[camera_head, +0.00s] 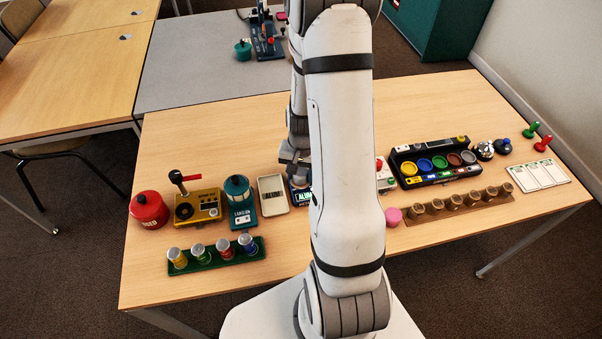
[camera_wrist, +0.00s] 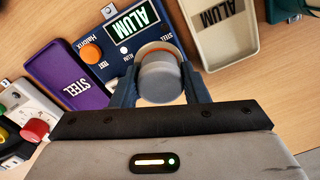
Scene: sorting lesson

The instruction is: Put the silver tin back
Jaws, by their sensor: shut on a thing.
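The silver tin (camera_wrist: 158,80) is a short grey cylinder between the two fingers of my gripper (camera_wrist: 160,92), which is shut on it. It is over or in the orange-rimmed round spot of a dark blue tester (camera_wrist: 112,62); I cannot tell whether it touches. The tester's display reads ALUM. A beige tray (camera_wrist: 218,50) marked ALUM lies to the right of the tester in the wrist view, and a purple tray (camera_wrist: 75,88) marked STEEL to its left. In the head view my gripper (camera_head: 294,172) is above the tester (camera_head: 300,202), partly hidden by my arm; the beige tray (camera_head: 272,195) is left of it.
A teal device (camera_head: 240,208), a yellow device (camera_head: 197,207) and a red pot (camera_head: 149,210) stand on the left. A green rack (camera_head: 215,258) of small jars is in front. A black case (camera_head: 435,165) of coloured cups and a brown rack (camera_head: 460,206) are on the right.

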